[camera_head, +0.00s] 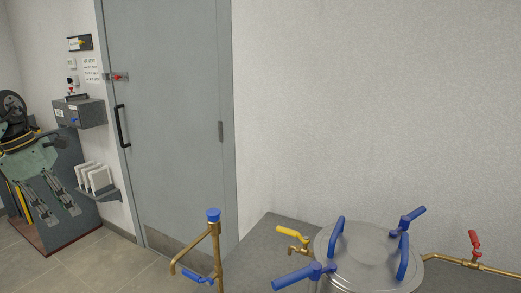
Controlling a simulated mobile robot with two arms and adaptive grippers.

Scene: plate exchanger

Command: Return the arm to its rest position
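My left gripper (62,214) hangs at the left edge of the head view, fingers pointing down. Its two fingers are apart, with nothing visible between them. It is in front of a dark grey cabinet or panel with a reddish base, and I cannot tell how far it is from them. The green-grey arm part (32,158) above the fingers shows, with a dark round part at the top left. My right gripper is not in view.
A grey door (170,120) stands at centre left, with a wall box (80,113) and a small shelf (98,194) of white plates beside it. A round metal lid (365,250) with blue handles, a brass pipe (214,245) and valves fill the lower right. Floor shows at lower left.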

